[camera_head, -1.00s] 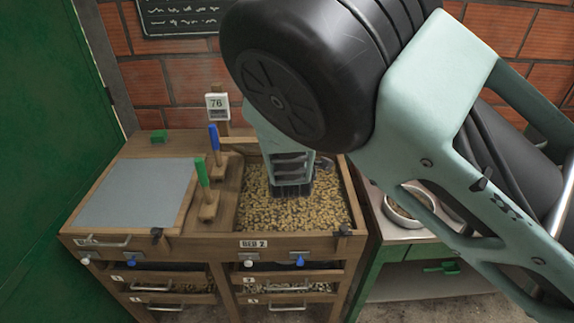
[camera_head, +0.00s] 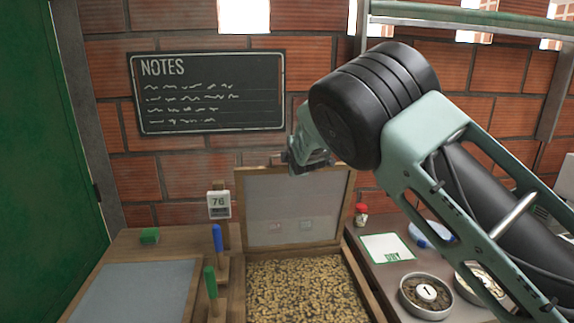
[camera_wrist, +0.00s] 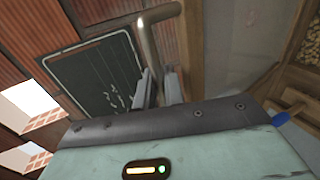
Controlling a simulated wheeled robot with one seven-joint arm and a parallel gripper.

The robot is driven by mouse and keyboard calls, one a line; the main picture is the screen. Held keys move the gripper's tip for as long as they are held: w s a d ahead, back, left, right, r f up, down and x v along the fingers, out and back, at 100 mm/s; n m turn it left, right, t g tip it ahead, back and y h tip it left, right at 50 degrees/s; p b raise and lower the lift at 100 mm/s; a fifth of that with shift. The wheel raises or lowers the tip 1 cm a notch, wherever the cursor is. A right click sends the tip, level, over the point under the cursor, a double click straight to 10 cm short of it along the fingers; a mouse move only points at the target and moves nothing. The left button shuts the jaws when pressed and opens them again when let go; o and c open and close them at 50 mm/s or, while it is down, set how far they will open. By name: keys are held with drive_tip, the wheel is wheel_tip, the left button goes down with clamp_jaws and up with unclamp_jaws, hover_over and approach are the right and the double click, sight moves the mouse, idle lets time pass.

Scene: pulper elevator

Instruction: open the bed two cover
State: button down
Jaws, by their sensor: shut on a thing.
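The bed two cover (camera_head: 293,207) stands raised and close to upright at the back of its bed in the head view. It has a wooden frame and a pale panel. Beans (camera_head: 300,290) lie bare in the open bed in front of it. My gripper (camera_head: 302,160) is at the cover's top edge. In the wrist view, my gripper's fingers (camera_wrist: 160,88) are shut on a curved metal handle (camera_wrist: 152,42). The cover's panel (camera_wrist: 238,50) fills the right of that view. The exact grip is partly hidden.
A blackboard (camera_head: 208,92) hangs on the brick wall behind. A flat grey cover (camera_head: 135,294) lies on the left bed. Blue (camera_head: 217,240) and green (camera_head: 210,282) upright handles stand between the beds. Bowls, including one marked 1 (camera_head: 427,294), stand on the right bench.

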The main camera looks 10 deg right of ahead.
drive_tip(key=shift+w, duration=0.3)
drive_tip(key=c, duration=1.9)
unclamp_jaws()
drive_tip(key=shift+s, duration=0.1)
drive_tip(key=shift+b+v, duration=2.95)
drive_tip(key=shift+v, duration=5.7)
